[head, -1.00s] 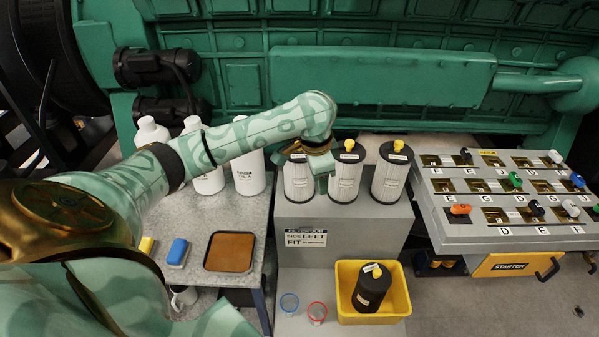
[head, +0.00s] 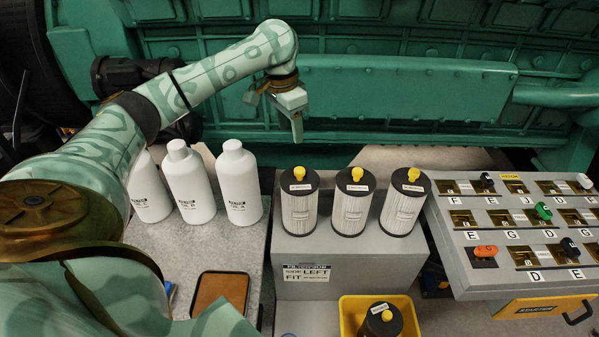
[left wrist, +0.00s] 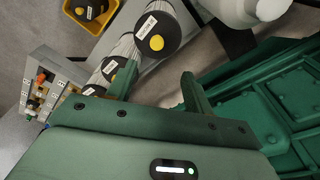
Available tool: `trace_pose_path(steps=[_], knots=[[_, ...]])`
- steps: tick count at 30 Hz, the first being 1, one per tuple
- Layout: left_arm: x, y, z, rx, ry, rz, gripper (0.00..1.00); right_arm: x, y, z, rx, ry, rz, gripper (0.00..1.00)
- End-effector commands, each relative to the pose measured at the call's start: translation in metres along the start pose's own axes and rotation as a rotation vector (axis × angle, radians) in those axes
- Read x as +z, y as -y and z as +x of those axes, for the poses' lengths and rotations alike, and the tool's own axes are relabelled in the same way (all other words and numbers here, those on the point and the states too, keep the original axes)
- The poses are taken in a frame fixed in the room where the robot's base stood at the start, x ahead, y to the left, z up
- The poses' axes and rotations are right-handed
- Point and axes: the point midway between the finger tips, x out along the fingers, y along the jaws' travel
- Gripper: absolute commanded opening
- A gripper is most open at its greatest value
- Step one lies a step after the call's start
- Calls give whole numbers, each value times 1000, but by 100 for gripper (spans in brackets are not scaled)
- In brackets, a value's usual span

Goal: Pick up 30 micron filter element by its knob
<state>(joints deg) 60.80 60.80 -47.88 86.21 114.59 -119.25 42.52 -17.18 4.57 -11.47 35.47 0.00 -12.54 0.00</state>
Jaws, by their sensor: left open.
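Three white pleated filter elements with black caps and yellow knobs stand upright in a row on the grey box: left (head: 299,212), middle (head: 350,213) and right (head: 402,212). Their cap labels are too small to read, so I cannot tell which is 30 micron. My left gripper (head: 291,108) is open and empty, above and behind the left filter in the head view. In the left wrist view, the open fingers (left wrist: 162,88) point toward the row. The nearest filter's yellow knob (left wrist: 157,42) lies just beyond them, apart from both. My right gripper is out of view.
A yellow bin (head: 346,318) in front holds a black filter. White bottles (head: 239,183) stand left of the grey box (head: 335,288). The switch panel (head: 470,284) is at right. The green engine (head: 400,82) stands close behind.

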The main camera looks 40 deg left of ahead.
Motion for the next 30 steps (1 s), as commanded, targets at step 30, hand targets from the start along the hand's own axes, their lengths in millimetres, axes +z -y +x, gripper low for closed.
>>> trace_pose_path(steps=[30], knots=[[-6, -3, 142, -2, -2, 3, 52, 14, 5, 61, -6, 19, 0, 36]])
